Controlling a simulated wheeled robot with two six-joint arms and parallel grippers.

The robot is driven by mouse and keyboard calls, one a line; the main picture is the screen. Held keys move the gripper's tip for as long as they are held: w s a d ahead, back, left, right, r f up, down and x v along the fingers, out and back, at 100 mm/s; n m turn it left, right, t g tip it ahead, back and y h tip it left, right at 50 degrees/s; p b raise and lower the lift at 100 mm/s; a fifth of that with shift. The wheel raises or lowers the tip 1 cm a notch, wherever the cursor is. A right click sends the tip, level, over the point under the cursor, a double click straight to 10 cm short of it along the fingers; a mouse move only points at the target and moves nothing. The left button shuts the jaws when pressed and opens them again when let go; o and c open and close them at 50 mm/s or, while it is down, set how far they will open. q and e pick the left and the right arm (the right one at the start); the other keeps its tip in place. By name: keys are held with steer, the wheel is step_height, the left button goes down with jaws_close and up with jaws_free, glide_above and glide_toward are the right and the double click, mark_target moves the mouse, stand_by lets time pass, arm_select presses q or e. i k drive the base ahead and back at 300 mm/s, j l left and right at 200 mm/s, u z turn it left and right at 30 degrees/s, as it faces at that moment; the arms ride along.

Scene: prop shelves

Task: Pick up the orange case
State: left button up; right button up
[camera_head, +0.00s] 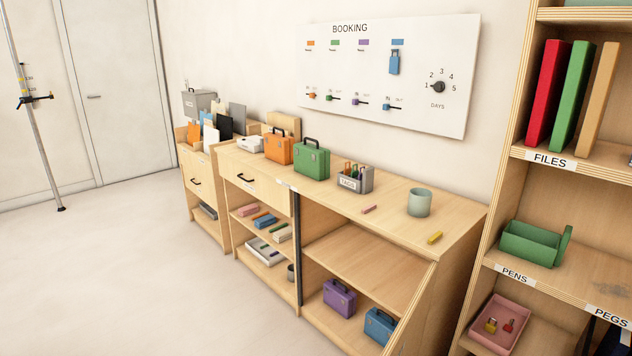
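The orange case (278,148) stands upright on top of the wooden cabinet (390,205), with a dark handle on its top. It is just left of a green case (311,161) of similar shape, and the two look close together. A white object (250,144) is at its left. Neither of my grippers shows in the head view, so I cannot see their state.
On the cabinet top are a tagged grey box (355,180) of pens, a green cup (419,203) and small pink and yellow pieces. Purple (339,298) and blue (380,326) cases stand below. A tall shelf (509,165) rises at right.

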mark_target(278, 147)
steer(key=i+j+z, duration=0.1)
steer(key=j, duration=0.3)
steer(key=i+j+z, duration=0.1)
steer(key=j, duration=0.35)
steer(key=i+j+z, duration=0.1)
steer(key=j, duration=0.35)
steer(key=i+j+z, duration=0.1)
steer(key=i+j, duration=0.15)
steer(key=j, duration=0.2)
steer(key=i+j+z, duration=0.1)
steer(key=j, duration=0.35)
